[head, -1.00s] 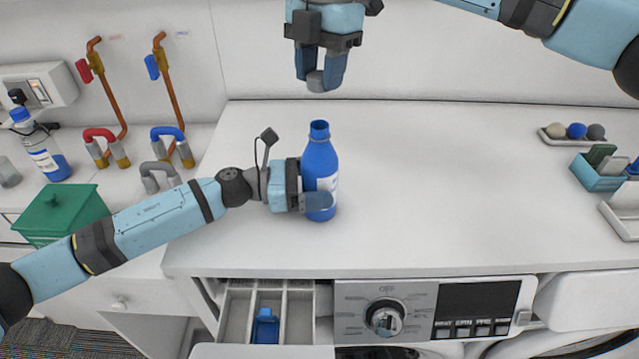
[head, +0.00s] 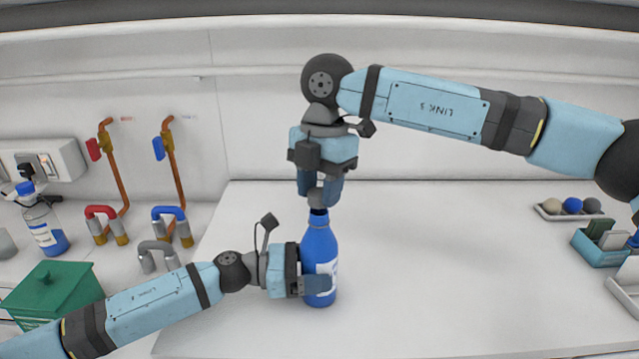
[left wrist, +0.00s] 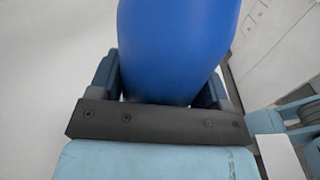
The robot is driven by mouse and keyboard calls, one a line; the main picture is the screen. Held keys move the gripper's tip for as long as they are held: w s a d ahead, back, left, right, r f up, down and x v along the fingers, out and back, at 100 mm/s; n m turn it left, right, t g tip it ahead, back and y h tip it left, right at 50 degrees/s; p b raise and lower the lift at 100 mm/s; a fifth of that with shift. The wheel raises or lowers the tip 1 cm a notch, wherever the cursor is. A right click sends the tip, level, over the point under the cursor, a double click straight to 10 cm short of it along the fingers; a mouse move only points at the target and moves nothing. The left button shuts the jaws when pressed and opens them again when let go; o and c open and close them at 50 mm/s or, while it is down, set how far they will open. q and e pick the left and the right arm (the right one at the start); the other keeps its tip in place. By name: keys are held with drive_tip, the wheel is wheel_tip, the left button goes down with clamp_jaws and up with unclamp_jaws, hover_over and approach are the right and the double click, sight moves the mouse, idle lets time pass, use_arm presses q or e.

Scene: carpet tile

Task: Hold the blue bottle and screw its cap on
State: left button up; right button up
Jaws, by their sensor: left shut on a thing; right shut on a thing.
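The blue bottle (head: 320,246) with a white label stands upright on the white worktop. My left gripper (head: 316,286) is shut around its lower body from the left; in the left wrist view the bottle (left wrist: 175,50) fills the space between the two fingers. My right gripper (head: 320,190) points down right above the bottle and is shut on a small grey cap (head: 317,197). The cap is at the top of the bottle's dark neck, roughly in line with it. I cannot tell whether cap and neck touch, as the fingers partly hide the cap.
Behind on the left are copper pipes with a red and a blue handle, a green lidded box (head: 52,290) and another bottle (head: 44,225). At the right stand a tray of balls (head: 567,214) and a blue bin (head: 598,250).

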drive_tip(key=shift+f, duration=0.9)
drive_tip(key=shift+f, duration=0.5)
